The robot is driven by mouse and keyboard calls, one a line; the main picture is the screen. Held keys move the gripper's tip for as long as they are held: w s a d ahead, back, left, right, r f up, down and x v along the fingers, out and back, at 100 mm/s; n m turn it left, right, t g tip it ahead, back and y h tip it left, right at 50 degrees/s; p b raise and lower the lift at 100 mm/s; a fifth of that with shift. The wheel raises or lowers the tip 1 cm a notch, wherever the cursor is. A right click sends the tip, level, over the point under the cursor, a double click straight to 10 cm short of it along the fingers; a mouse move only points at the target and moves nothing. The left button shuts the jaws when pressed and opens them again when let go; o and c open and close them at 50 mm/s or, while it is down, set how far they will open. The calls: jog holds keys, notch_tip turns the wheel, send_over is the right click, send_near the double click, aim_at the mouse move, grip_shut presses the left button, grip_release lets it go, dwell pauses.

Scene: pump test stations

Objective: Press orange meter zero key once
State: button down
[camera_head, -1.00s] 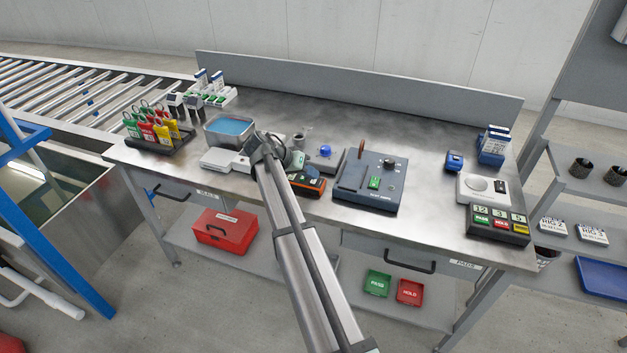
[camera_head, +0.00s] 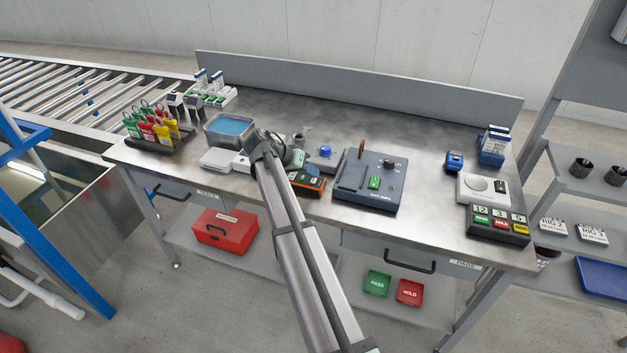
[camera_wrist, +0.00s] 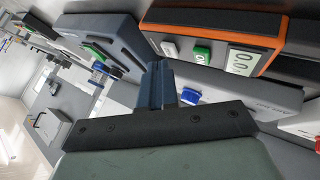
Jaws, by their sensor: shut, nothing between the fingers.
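The orange meter (camera_head: 316,183) lies near the front of the bench, just right of my arm, partly covered by it. In the wrist view the orange-edged meter (camera_wrist: 215,22) shows a display (camera_wrist: 242,61), a green key (camera_wrist: 202,55) and a white key (camera_wrist: 169,48). The green key's mark looks like a 0, but it is too small to be sure. My gripper (camera_wrist: 162,72) is shut and empty, its tips appearing just below the keys in the wrist view. Contact with a key cannot be told. In the head view my arm hides the fingertips.
A dark blue-grey test unit (camera_head: 376,196) with an upright brown-handled lever stands right of the meter. A blue knob (camera_head: 325,151) sits behind it. A blue-filled tray (camera_head: 230,128) and a white device (camera_head: 218,158) are left.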

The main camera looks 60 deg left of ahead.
aim_at(310, 182)
jog(key=shift+r, duration=0.35)
notch_tip(310, 182, up, 5)
dwell(0.8)
dwell(0.7)
